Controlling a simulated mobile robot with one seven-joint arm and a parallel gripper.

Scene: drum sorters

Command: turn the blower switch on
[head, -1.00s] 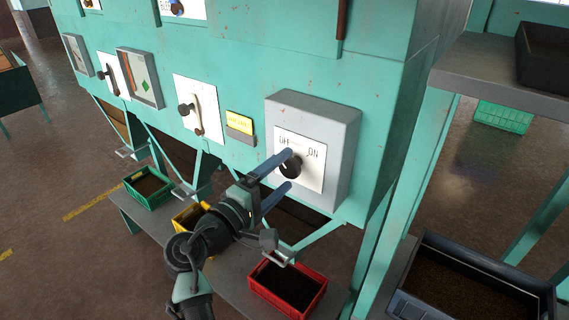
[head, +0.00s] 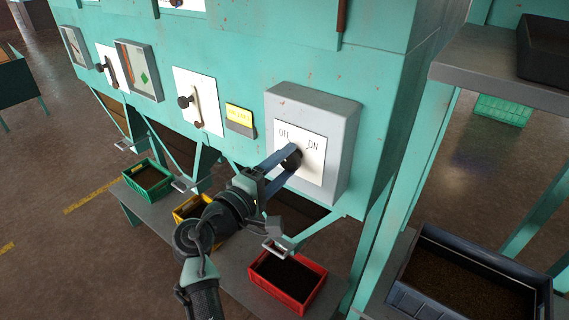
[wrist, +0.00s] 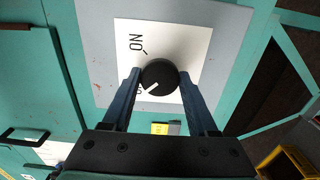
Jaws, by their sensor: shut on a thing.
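The blower switch is a round black knob (head: 293,158) on a white plate (head: 314,163) marked OFF at left and ON at right. The plate is on a grey box (head: 346,130) on the teal machine. My gripper (head: 289,160) is shut on the knob, with one finger on each side of it. In the wrist view the knob (wrist: 160,75) sits between the two fingertips. Its white pointer line is turned toward the OFF mark, which is partly hidden by a finger. The ON mark is clear of the fingers.
A red crate (head: 318,291) stands on the bench below the box, with yellow (head: 179,216) and green (head: 128,181) crates to its left. A yellow label (head: 239,116) and a lever panel (head: 207,117) are left of the box. A dark tray (head: 425,298) is at lower right.

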